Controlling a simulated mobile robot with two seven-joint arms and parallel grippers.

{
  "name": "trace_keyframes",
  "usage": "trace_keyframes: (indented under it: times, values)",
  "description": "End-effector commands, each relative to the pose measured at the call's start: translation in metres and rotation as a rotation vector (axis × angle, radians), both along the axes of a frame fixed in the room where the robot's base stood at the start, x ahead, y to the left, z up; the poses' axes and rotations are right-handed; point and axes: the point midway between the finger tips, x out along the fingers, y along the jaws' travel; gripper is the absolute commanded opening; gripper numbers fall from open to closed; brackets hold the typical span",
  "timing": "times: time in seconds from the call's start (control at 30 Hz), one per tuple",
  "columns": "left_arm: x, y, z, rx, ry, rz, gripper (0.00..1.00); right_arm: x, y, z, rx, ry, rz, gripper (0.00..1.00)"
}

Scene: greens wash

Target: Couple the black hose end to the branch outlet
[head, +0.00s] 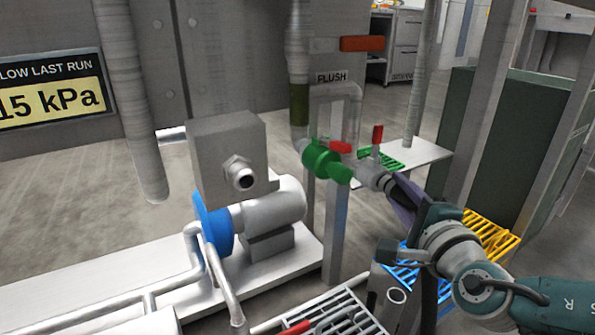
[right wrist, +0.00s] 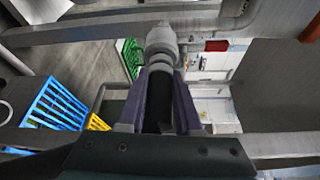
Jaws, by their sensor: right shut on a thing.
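My right gripper (head: 404,199) reaches in from the lower right in the head view. Its purple fingers are shut on the black hose end (right wrist: 160,98), which lies between them in the right wrist view. The grey branch outlet (head: 376,179) sticks out to the right of the green valve body (head: 322,160). The outlet also shows in the right wrist view (right wrist: 161,38), straight ahead of the hose end and roughly in line with it. They look close or touching; I cannot tell whether they are joined. In the head view the fingers mostly hide the hose end. My left gripper is not in view.
Red valve handles (head: 377,134) stand close above the outlet. A grey post (head: 335,235) rises below the valve. A pump with a blue flange (head: 214,225) sits to the left. Blue (head: 418,275) and yellow (head: 487,235) crates lie below my right arm.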

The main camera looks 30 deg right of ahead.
Motion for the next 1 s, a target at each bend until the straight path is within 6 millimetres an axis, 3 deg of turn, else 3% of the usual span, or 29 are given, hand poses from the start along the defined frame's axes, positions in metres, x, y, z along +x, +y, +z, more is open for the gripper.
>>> trace_keyframes:
  times: [0.03, 0.33, 0.67, 1.0]
  values:
    - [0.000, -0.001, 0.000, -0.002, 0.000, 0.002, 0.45, 0.000, 0.000, 0.000, 0.002, 0.002, 0.000, 0.36]
    - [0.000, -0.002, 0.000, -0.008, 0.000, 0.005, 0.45, 0.000, 0.000, -0.001, 0.002, 0.002, 0.000, 0.68]
    - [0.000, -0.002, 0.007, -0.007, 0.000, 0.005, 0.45, -0.007, 0.003, 0.001, 0.002, 0.005, 0.002, 0.68]
    - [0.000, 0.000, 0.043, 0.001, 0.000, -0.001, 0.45, -0.068, 0.025, 0.007, 0.003, 0.007, 0.001, 0.68]
